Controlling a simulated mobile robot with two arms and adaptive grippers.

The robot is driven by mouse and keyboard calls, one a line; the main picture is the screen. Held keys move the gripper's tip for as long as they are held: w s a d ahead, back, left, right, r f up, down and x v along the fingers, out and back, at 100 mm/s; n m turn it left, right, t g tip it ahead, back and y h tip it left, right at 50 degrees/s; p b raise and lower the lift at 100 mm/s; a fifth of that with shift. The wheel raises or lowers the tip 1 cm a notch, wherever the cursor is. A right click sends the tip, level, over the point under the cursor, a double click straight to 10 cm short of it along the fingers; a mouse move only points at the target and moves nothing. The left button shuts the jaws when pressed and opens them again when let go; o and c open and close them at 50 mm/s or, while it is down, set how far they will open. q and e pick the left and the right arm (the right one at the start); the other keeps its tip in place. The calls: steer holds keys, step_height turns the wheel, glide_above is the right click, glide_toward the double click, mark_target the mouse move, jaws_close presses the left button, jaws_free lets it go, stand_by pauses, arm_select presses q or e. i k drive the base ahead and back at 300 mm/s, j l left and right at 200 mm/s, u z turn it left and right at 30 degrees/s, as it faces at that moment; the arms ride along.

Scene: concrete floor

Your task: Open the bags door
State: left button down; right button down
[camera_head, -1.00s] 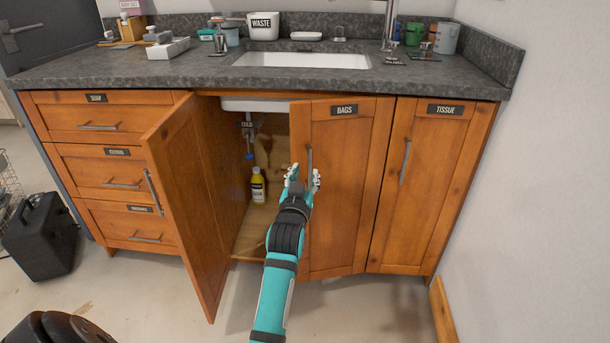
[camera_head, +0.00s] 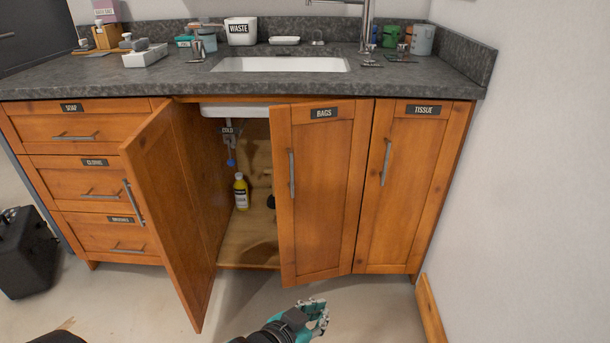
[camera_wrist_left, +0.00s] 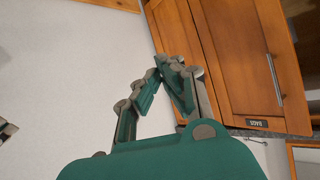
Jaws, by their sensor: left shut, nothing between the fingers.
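The bags door (camera_head: 338,220) is a wooden cabinet door under the counter, with a black BAGS label (camera_head: 324,113) at its top. Its vertical metal handle (camera_head: 292,174) is near its left edge. The door looks slightly ajar, its left edge standing a little forward. My left gripper (camera_head: 319,312) is low in front of the door, apart from the handle. In the left wrist view its fingers (camera_wrist_left: 162,72) are closed together and empty, and the door's handle (camera_wrist_left: 273,80) shows to their right, with the label upside down. My right gripper is not in view.
The door to the left (camera_head: 170,210) stands wide open, showing a yellow bottle (camera_head: 240,191) inside the cabinet. The tissue door (camera_head: 408,190) on the right is closed. A wall (camera_head: 530,180) bounds the right side. A black case (camera_head: 25,250) stands on the floor at left.

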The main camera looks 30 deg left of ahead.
mark_target(319, 149)
steer(key=i+j, duration=0.35)
steer(key=i+j+z, duration=0.15)
steer(key=i+j, duration=0.25)
steer(key=j, duration=0.15)
